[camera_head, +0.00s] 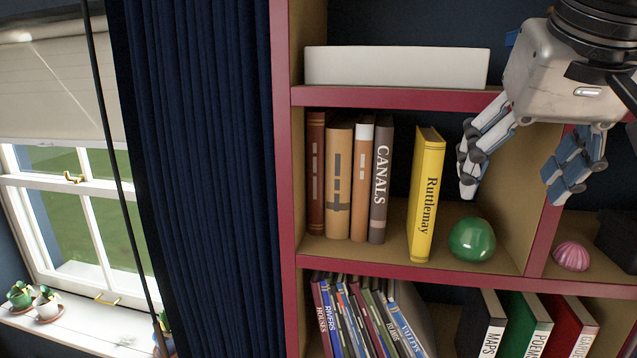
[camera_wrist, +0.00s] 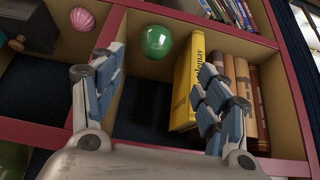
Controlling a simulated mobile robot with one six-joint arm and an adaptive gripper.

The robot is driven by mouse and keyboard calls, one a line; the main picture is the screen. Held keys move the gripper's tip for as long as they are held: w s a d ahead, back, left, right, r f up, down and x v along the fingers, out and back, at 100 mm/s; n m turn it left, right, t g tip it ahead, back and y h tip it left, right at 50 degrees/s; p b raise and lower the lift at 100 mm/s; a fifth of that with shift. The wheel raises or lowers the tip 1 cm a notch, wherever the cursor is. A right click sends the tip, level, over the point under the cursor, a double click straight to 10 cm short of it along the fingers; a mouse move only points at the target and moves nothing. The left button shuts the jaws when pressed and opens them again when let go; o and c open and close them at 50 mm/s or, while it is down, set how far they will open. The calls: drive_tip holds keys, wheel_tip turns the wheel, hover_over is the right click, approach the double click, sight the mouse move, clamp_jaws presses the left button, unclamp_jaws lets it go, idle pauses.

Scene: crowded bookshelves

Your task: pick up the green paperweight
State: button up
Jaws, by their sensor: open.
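The green paperweight (camera_head: 471,240) is a shiny green ball-like piece on the middle shelf, near its front edge, just right of the yellow book (camera_head: 427,195). It also shows in the wrist view (camera_wrist: 156,41) at the upper middle. My gripper (camera_head: 512,190) is open and empty. In the head view its fingers hang above and to the right of the paperweight, apart from it. In the wrist view (camera_wrist: 160,95) the paperweight appears beyond the gap between the fingers, with the yellow book (camera_wrist: 188,85) partly behind the right finger.
A pink shell-like ornament (camera_head: 571,256) sits in the compartment to the right, past a red upright divider (camera_head: 545,240). Brown and grey books (camera_head: 348,180) stand at the left. A white box (camera_head: 395,68) lies on the shelf above. More books (camera_head: 365,315) fill the shelf below.

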sight(479, 229)
drive_tip(key=x, duration=0.5)
drive_tip(key=b+x, duration=0.1)
drive_tip(key=x, duration=0.4)
drive_tip(key=shift+w+d, duration=0.25)
drive_tip(key=shift+w, duration=0.15)
drive_tip(key=x, duration=0.6)
drive_tip(key=shift+w+d+r+p, duration=0.1)
drive_tip(key=shift+d+r+p, duration=0.1)
drive_tip(key=shift+p, duration=0.1)
drive_tip(key=shift+c, duration=0.4)
drive_tip(key=c, duration=1)
drive_tip(key=shift+c, duration=0.2)
